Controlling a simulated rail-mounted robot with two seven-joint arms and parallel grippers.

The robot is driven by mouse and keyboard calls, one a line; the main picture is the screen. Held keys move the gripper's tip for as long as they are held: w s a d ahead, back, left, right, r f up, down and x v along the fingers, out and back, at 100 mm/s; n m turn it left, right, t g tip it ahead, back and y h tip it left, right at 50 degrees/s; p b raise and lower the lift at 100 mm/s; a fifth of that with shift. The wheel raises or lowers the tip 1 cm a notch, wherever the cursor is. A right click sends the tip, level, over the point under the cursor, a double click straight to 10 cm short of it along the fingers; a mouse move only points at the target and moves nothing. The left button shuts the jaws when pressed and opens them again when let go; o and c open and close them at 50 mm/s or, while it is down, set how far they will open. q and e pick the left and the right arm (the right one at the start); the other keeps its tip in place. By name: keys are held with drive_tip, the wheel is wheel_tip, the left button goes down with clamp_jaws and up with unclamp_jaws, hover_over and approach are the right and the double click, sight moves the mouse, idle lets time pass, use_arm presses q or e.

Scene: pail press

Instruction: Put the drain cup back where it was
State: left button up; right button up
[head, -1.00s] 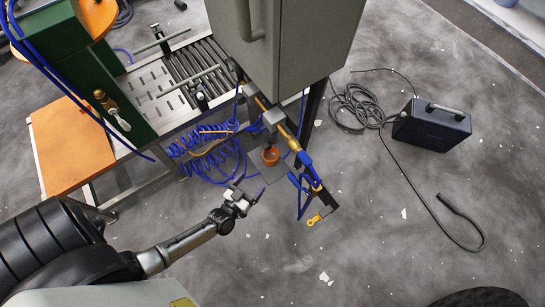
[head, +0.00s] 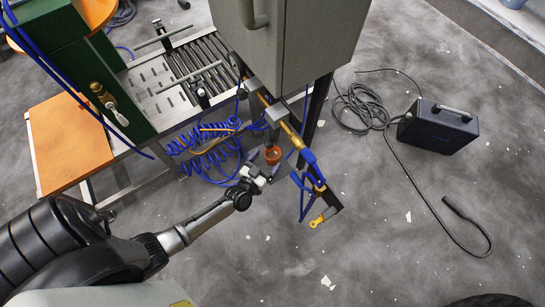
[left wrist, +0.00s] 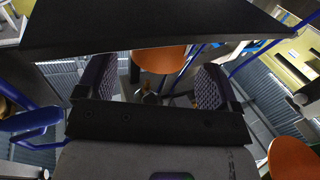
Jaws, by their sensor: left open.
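The drain cup (head: 273,154) is a small orange cup below the brass and blue air-line fittings (head: 290,132), under the grey cabinet. My left gripper (head: 266,162) is at the cup, with its fingers open on either side of it. My right gripper is not in view.
Coiled blue hoses (head: 205,145) hang left of the cup, beside the roller table (head: 180,85). A black box (head: 438,127) with a cable stands on the floor farther right. The front floor is clear.

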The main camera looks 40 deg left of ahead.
sight(273, 152)
use_arm(q)
drive_tip(key=w+b, duration=0.1)
drive_tip(key=w, duration=0.2)
drive_tip(key=shift+w+a+f, duration=0.1)
drive_tip(key=shift+w+a, duration=0.05)
drive_tip(key=shift+w, duration=0.15)
drive_tip(key=shift+w+a+b, duration=0.1)
drive_tip(key=shift+w+b, duration=0.2)
drive_tip(key=shift+w, duration=0.05)
drive_tip(key=shift+c, duration=0.3)
drive_tip(key=c, duration=1)
drive_tip(key=shift+c, duration=0.3)
drive_tip(key=shift+r, duration=0.2)
